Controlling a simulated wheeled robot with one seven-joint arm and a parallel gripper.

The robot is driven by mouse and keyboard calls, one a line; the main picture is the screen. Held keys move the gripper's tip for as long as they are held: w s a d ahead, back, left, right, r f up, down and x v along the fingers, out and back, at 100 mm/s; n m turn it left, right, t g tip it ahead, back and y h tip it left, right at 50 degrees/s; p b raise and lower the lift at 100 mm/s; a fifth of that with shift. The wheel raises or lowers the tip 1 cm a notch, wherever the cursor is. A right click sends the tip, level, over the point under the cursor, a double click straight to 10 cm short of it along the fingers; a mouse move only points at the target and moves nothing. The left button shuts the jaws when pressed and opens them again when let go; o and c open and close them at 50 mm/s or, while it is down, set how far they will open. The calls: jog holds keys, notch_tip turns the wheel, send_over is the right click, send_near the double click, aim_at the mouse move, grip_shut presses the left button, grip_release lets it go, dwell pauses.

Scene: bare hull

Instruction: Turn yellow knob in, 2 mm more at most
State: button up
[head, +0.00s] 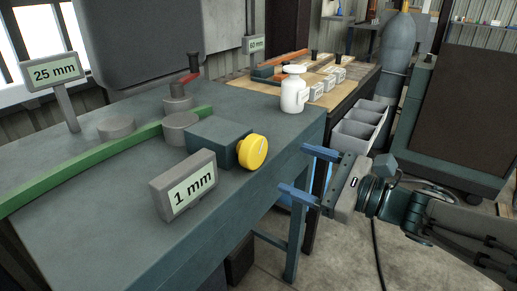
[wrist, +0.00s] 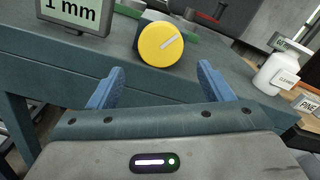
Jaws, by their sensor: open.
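The yellow knob (head: 252,151) is a round disc on the front of a dark teal block (head: 215,140) on the green-grey bench. In the wrist view the yellow knob (wrist: 161,44) faces me, with a pale line slanting up to the right. A sign reading "1 mm" (head: 183,186) stands beside it and also shows in the wrist view (wrist: 75,14). My gripper (head: 297,172) is open and empty, off the bench's front edge, to the right of the knob and apart from it. In the wrist view its blue fingers (wrist: 160,85) sit below and either side of the knob.
A white bottle labelled cleaner (head: 293,92) stands near the bench's right end. A green bar (head: 90,160) crosses the bench top past round grey posts (head: 181,129). A "25 mm" sign (head: 53,74) stands at the back left. The space between gripper and knob looks clear.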

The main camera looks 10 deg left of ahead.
aim_at(259, 154)
jog(key=x, duration=1.1)
jog(key=c, duration=0.7)
